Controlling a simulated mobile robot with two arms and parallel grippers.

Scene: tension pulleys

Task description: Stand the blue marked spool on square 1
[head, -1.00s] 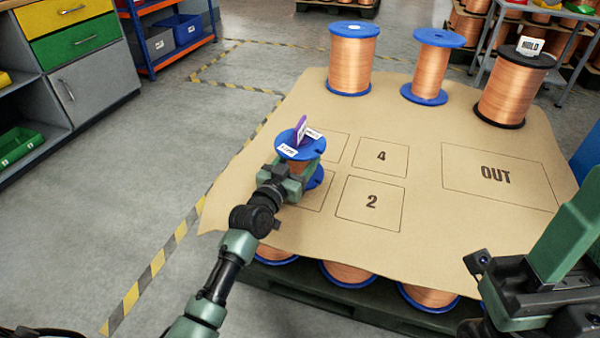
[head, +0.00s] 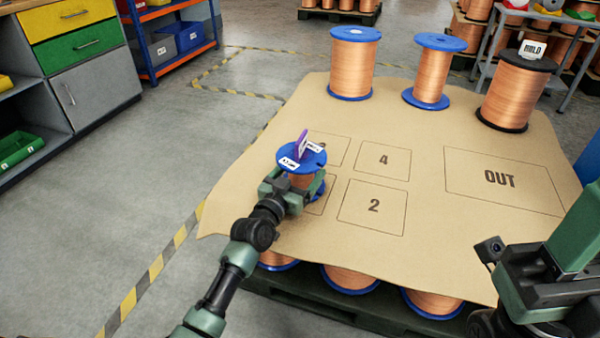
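The blue spool (head: 303,158) has blue flanges, a copper winding, a purple marker and white labels on top. It is upright at the left part of the brown sheet (head: 420,240). My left gripper (head: 294,187) is shut around its winding, below the top flange. The lower flange is over square 1 (head: 326,198), whose number and most of its outline are hidden by the spool and gripper. I cannot tell whether the flange touches the sheet. My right gripper (head: 500,268) is at the lower right, apart from the spools; its opening is unclear.
Squares 2 (head: 373,207) and 4 (head: 384,159) and the OUT area (head: 500,178) are empty. Two large blue-flanged spools (head: 353,62) (head: 432,70) and a black-flanged one labelled HOLD (head: 515,92) stand along the back edge.

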